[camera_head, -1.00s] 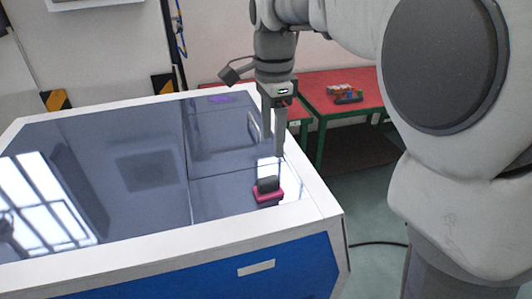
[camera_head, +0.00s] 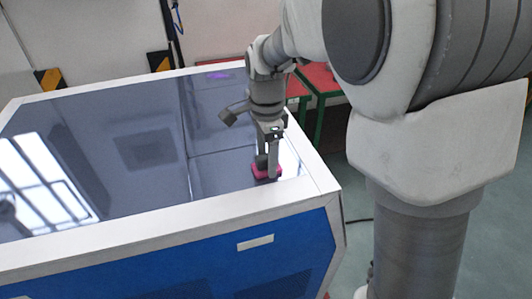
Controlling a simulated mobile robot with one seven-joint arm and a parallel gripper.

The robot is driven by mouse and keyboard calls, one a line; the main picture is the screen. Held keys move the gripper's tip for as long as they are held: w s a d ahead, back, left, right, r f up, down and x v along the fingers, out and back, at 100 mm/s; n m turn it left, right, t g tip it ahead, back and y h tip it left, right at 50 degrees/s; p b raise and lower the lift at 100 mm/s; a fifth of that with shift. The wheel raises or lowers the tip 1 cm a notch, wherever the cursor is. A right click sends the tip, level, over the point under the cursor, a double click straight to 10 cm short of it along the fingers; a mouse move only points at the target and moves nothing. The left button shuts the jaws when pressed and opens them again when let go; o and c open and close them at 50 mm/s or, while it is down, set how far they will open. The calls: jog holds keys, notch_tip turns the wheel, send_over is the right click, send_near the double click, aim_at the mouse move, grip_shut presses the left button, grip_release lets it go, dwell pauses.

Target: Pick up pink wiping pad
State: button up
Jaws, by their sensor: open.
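The pink wiping pad (camera_head: 259,172) lies near the right front corner of the dark glossy top of the blue and white cabinet. It has a dark grey handle block on top, now mostly hidden by my gripper. My gripper (camera_head: 267,168) points down right at the pad, with its fingers at the height of the handle. The jaws are open. One finger shows in front of the pad, and the other is hard to make out. I cannot tell whether a finger touches the handle.
The cabinet's white rim (camera_head: 190,215) runs around the glossy top (camera_head: 140,150), which is otherwise clear apart from reflections. A red table (camera_head: 318,78) with green legs stands behind at the right, partly hidden by my arm.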

jog(key=c, duration=1.1)
jog(key=shift+r, duration=0.15)
jog(key=shift+r, duration=0.25)
notch_tip(320, 180, up, 4)
jog(key=shift+d+f, duration=0.1)
jog(key=shift+f, duration=0.05)
jog(key=s+d+r+b, duration=0.1)
jog(key=s+d+r, duration=0.1)
jog(key=d, duration=0.3)
jog(key=s+d+r, duration=0.3)
jog(key=d+r, duration=0.1)
jog(key=d, duration=0.1)
jog(key=shift+d+r+b, duration=0.15)
jog(key=shift+r+b, duration=0.15)
jog(key=shift+b, duration=0.05)
jog(key=o, duration=0.7)
jog(key=c, duration=0.5)
jog(key=shift+c, duration=0.2)
